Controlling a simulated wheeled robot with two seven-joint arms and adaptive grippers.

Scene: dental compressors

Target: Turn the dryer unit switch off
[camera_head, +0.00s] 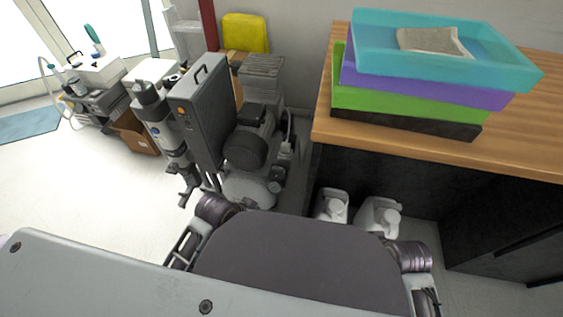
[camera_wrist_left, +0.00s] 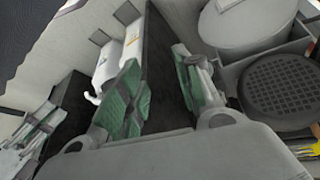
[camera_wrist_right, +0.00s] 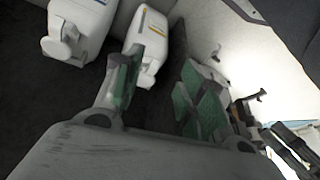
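A tall dark grey cabinet (camera_head: 213,105) with a top handle stands left of centre in the head view and looks like the dryer unit. A small orange spot (camera_head: 181,110) on its narrow front face may be the switch; its position is too small to read. A grey cylinder assembly (camera_head: 158,118) stands beside that face. My left gripper (camera_wrist_left: 162,90) is open and empty; in the head view it is low, in front of and below the cabinet. My right gripper (camera_wrist_right: 158,92) is open and empty, low at the right. Neither touches the cabinet.
A compressor motor (camera_head: 247,148) and round tank (camera_head: 250,190) sit right of the cabinet. Two white jugs (camera_head: 331,205) stand under the wooden counter (camera_head: 330,110), which carries stacked coloured trays (camera_head: 430,60). A cardboard box (camera_head: 134,135) is behind left. Floor at left (camera_head: 75,180) is clear.

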